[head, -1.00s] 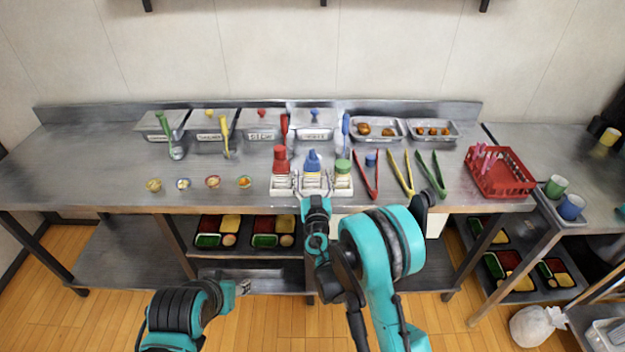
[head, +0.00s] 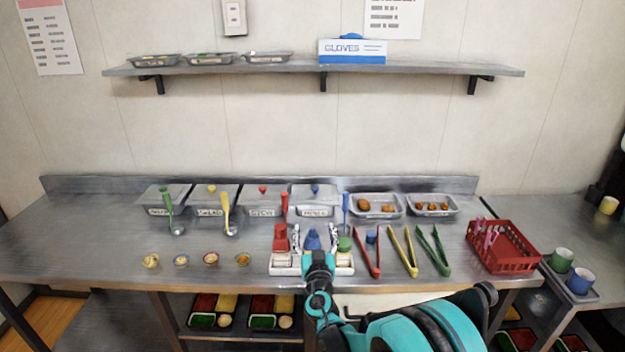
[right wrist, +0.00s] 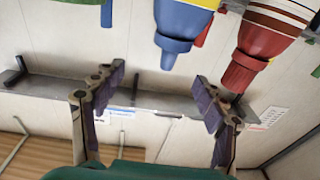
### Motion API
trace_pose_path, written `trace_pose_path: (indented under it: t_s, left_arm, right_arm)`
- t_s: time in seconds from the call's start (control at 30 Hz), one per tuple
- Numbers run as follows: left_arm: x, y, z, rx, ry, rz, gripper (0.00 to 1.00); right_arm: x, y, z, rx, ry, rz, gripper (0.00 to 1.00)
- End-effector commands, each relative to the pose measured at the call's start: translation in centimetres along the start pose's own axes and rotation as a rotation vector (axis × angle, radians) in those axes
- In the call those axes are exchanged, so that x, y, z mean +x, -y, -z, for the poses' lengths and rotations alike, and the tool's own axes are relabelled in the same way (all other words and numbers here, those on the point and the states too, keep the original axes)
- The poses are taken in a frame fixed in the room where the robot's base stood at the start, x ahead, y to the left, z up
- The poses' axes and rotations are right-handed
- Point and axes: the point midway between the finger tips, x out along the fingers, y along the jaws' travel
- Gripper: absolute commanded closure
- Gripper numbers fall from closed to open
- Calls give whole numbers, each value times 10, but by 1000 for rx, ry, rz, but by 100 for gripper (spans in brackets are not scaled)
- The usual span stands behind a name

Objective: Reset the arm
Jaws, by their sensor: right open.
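My right arm comes up from the bottom in the head view, with its right gripper (head: 316,238) at the counter's front edge by the white bottle rack (head: 344,270). In the right wrist view the two fingers of that gripper (right wrist: 155,95) stand wide apart with nothing between them. A blue-nozzled bottle (right wrist: 176,45) and a red-nozzled bottle (right wrist: 252,50) show above and beyond the fingers, apart from them. My left gripper is not in the head view.
Red, yellow and green tongs (head: 403,251) lie right of the rack. A red basket (head: 501,247) stands farther right. Lidded containers (head: 265,200) with ladles stand behind. Small bowls (head: 181,261) line the left front. A wall shelf (head: 440,68) holds trays and a glove box (head: 352,52).

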Motion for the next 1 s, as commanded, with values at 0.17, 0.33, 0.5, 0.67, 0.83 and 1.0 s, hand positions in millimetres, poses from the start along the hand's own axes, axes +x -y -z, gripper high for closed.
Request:
trace_pose_path:
  t_s: [0.17,0.33,0.5,0.67,0.83,1.0]
  left_arm:
    - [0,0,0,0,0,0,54]
    - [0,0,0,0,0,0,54]
    - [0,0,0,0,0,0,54]
    - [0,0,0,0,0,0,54]
    - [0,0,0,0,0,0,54]
    - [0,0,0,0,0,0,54]
  right_arm:
    - [-19,-56,34,-8,48,-127,28]
    - [-72,-135,60,-27,201,-305,28]
    - [-150,-189,54,-36,433,-407,28]
    - [-236,-205,29,-27,681,-395,28]
    - [-322,-188,-3,-1,905,-268,28]
    - [-372,-160,-22,23,1017,-124,28]
